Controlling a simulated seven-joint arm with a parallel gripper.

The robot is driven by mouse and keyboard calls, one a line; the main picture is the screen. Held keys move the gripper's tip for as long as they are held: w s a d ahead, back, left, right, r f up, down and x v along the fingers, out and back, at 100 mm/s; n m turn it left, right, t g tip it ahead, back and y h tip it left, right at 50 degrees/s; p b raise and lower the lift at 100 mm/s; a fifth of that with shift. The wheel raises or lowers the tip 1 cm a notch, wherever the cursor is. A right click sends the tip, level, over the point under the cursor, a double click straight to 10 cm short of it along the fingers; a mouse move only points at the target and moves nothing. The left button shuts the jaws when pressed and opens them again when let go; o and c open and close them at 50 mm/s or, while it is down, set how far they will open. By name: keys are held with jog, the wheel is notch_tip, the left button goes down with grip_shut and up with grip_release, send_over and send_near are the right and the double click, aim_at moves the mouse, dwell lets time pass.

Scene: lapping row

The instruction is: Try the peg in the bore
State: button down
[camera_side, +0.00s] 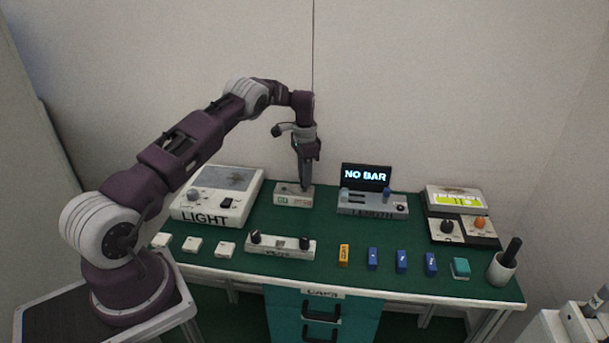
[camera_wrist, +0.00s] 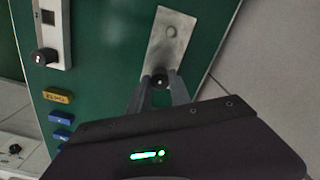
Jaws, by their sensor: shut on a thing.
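My gripper (camera_side: 306,186) points down at the small pale metal block (camera_side: 290,199) at the back middle of the bench. In the wrist view my gripper (camera_wrist: 159,88) is shut on the peg's black round knob (camera_wrist: 159,76), at the near end of the block's grey top (camera_wrist: 178,19). A faint round mark shows near the top's far end. The peg's shank and the bore are hidden beneath the knob and fingers, so I cannot tell how far the peg is in.
A long pale rack (camera_side: 280,246) in front carries a black knob (camera_side: 255,236) at its left end. A grey device reading NO BAR (camera_side: 367,176) stands right of the block, the LIGHT box (camera_side: 190,211) left. Several coloured blocks line the front right. Green bench shows between them.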

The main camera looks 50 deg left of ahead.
jog(key=shift+r, duration=0.4)
jog(key=shift+d, duration=0.1)
jog(key=shift+f, duration=0.4)
dwell(1.4)
jog(key=shift+r, duration=0.35)
jog(key=shift+f, duration=0.45)
dwell(1.1)
